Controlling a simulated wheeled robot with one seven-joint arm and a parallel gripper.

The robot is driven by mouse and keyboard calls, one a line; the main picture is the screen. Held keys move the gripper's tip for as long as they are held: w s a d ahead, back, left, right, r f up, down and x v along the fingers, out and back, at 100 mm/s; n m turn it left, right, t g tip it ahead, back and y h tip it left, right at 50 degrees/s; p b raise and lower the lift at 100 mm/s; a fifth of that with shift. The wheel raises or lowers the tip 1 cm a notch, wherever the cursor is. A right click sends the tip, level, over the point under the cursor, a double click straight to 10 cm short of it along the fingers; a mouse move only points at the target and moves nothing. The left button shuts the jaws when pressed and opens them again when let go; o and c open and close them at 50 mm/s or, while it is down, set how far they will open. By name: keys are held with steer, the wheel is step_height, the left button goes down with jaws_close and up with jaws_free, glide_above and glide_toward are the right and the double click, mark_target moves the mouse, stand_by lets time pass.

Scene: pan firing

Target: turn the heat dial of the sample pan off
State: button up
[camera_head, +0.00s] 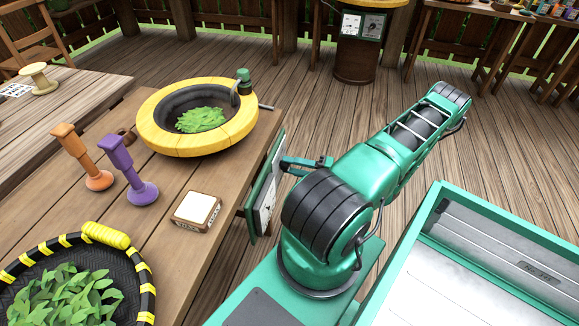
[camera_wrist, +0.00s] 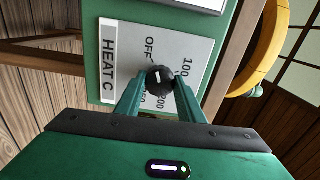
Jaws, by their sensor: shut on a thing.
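The heat dial (camera_wrist: 160,79) is a round black knob with a white mark, on a pale panel (camera_wrist: 115,75) with "OFF" and numbers around it. My gripper (camera_wrist: 158,88) is shut on the dial, one green finger at each side. The fingers hide part of the scale, so the exact setting is not clear. In the head view my gripper (camera_head: 306,164) reaches the panel (camera_head: 266,205) on the table's side; the dial is hidden there. The sample pan (camera_head: 198,118), black with a yellow rim, stands on the table with green leaves (camera_head: 201,119) in it.
On the table (camera_head: 165,235) are an orange tool (camera_head: 82,158), a purple tool (camera_head: 128,172), a small box with a white top (camera_head: 197,211) and a black and yellow basket of leaves (camera_head: 146,285). A green-rimmed metal tray (camera_head: 500,260) is at right. The floor beyond is open.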

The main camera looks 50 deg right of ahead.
steer(key=shift+s+f+n, duration=0.1)
steer(key=shift+f+n, duration=0.1)
steer(key=shift+n, duration=1)
steer(key=o, duration=1.1)
steer(key=shift+c, duration=0.2)
steer(key=shift+r, duration=0.1)
steer(key=v, duration=1)
steer(key=shift+s+d, duration=0.15)
steer(key=shift+s, duration=0.1)
steer(key=shift+n, duration=0.3)
